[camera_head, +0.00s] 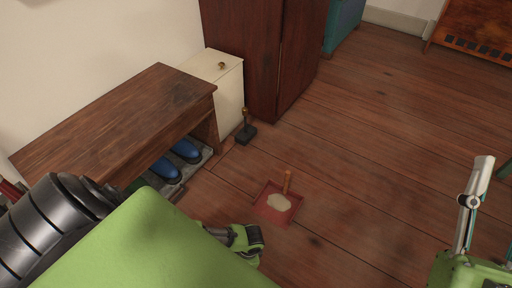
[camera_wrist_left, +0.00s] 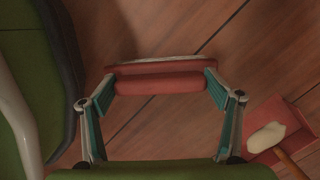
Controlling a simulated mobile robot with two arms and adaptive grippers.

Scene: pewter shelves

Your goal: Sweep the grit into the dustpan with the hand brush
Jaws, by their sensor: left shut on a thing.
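The red dustpan (camera_head: 265,209) lies on the wooden floor with its wooden handle pointing away. A pale heap of grit (camera_head: 279,202) lies in it. Both the dustpan (camera_wrist_left: 298,107) and the grit (camera_wrist_left: 266,137) show at the right of the left wrist view. My left gripper (camera_wrist_left: 160,80) is shut on the hand brush (camera_wrist_left: 160,82), a red bar with a pale bristle edge. In the head view, my green arm hides most of this gripper and the brush. My right gripper (camera_head: 492,165) is at the right edge, its fingers apart and empty.
A wooden bench (camera_head: 115,115) with blue shoes (camera_head: 166,170) under it stands at left. A small dark object with an upright handle (camera_head: 246,133) stands by the white cabinet (camera_head: 225,80). A tall brown cabinet (camera_head: 265,50) is behind. The floor right of the dustpan is clear.

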